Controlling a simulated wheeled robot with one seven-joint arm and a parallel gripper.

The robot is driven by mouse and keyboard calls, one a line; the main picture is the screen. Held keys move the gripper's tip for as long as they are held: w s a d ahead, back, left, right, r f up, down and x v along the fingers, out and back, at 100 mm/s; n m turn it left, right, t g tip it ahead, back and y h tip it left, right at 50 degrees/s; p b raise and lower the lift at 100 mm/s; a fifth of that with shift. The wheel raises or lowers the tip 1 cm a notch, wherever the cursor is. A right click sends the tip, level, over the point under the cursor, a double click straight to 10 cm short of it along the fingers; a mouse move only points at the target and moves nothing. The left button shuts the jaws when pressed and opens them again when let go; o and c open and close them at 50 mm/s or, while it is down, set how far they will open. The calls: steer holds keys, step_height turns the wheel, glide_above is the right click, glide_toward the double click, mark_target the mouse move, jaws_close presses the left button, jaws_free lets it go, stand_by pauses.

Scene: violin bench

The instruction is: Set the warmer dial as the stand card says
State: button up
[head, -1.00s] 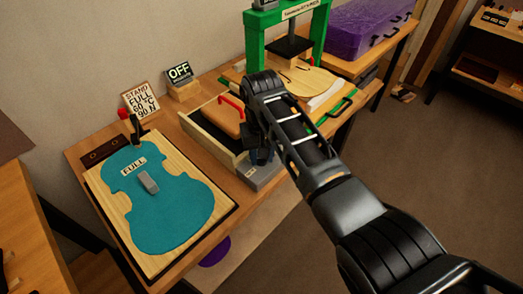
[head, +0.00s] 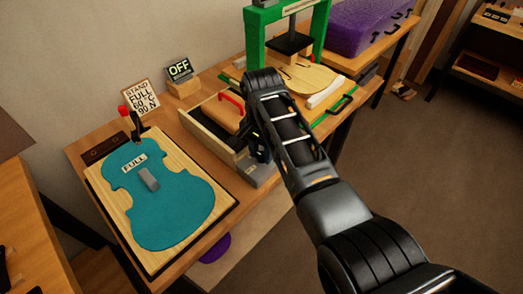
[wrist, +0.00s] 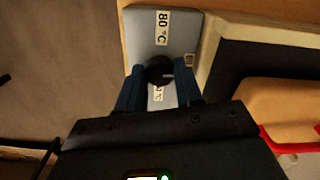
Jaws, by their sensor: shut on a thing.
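The warmer dial (wrist: 160,69) is a round black knob with a light pointer mark on its right side in the wrist view. It sits on a grey control box (wrist: 182,28) with an "80 °C" label above the knob and another, partly hidden label below it. My gripper (wrist: 160,82) is shut on the dial, one blue finger on each side. In the head view my arm hides the dial, and the grey box (head: 259,172) shows beside it. The stand card (head: 139,98) leans at the back left; it reads STAND, FULL, a temperature that looks like 60 °C, and 90 N.
A wooden tray (head: 205,128) holds a tan block with a red handle (head: 231,99). A sign (head: 180,70) reads OFF. A teal violin shape (head: 165,205) marked FULL lies on a board at left. A green press (head: 263,35) stands behind my arm.

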mark_target(261, 155)
steer(key=shift+m, duration=0.3)
steer(key=o, duration=1)
steer(key=shift+o, duration=0.2)
steer(key=shift+r, duration=0.1)
step_height(261, 155, up, 8)
steer(key=shift+f+b, duration=0.15)
steer(key=shift+b, duration=0.35)
